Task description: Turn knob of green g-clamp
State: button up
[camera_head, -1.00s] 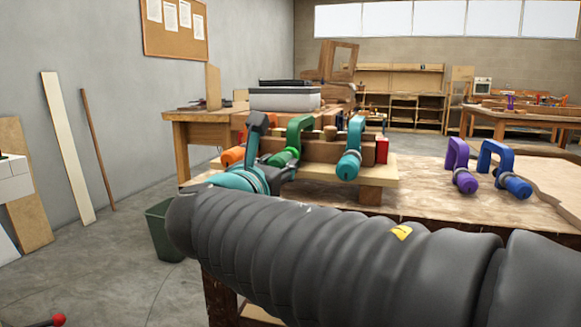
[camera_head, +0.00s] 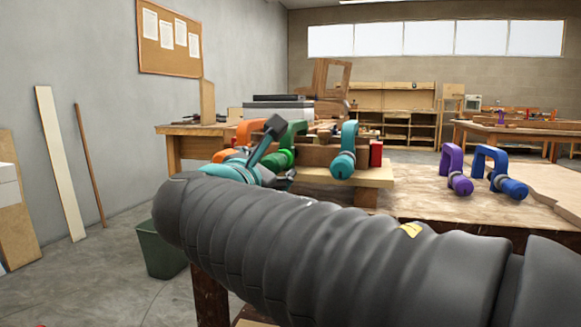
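The green g-clamp (camera_head: 294,136) stands on the wooden lamination block on the near table, its green knob (camera_head: 280,159) pointing toward me. My gripper (camera_head: 281,152), teal with dark fingertips, is right at this knob, at the end of my thick grey arm. One finger rises up and right to the left of the green frame; the other lies low, below the knob. The fingers are spread apart and look open, with the knob showing between them. I cannot tell whether either finger touches the knob. My gripper and arm hide part of the clamp and block.
An orange clamp (camera_head: 243,133) is left of the green one, partly hidden by my gripper. Purple (camera_head: 455,168) and blue (camera_head: 502,172) clamps stand farther right on the table. A bin (camera_head: 161,250) is on the floor.

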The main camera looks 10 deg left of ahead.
jog(key=s, duration=1.2)
jog(key=shift+a, duration=0.45)
